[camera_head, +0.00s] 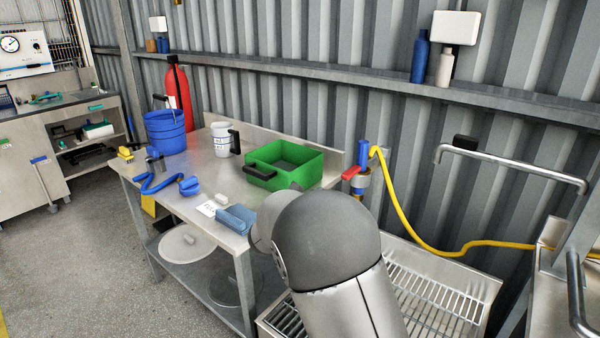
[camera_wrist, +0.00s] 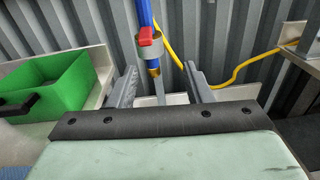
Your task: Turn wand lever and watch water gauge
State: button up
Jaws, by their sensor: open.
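The wand (camera_head: 363,153) hangs upright by the corrugated wall, with a blue body, a grey collar and a yellow hose. Its red lever (camera_head: 351,173) points left in the head view. In the wrist view the wand (camera_wrist: 146,15) and red lever (camera_wrist: 147,37) lie beyond my gripper (camera_wrist: 160,88), near the middle. My gripper is open and empty, its two fingers apart, with the brass nozzle (camera_wrist: 154,72) showing between them. My arm hides the gripper in the head view. A round dial gauge (camera_head: 10,44) is on a white panel at the far left; its reading is too small to tell.
A green bin (camera_head: 299,175) stands on the steel table left of the wand, with a white mug (camera_head: 221,140) and blue bucket (camera_head: 166,133) further left. A slatted drain rack (camera_head: 440,299) lies below. A bent metal pipe (camera_head: 510,167) juts out at right.

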jog(key=a, duration=0.2)
jog(key=p, duration=0.3)
send_near(358, 165)
jog(key=shift+n+t, duration=0.4)
jog(key=x, duration=0.5)
jog(key=shift+w+d+f, duration=0.1)
jog(key=shift+d+f, duration=0.15)
jog(key=shift+f, duration=0.05)
grip_shut()
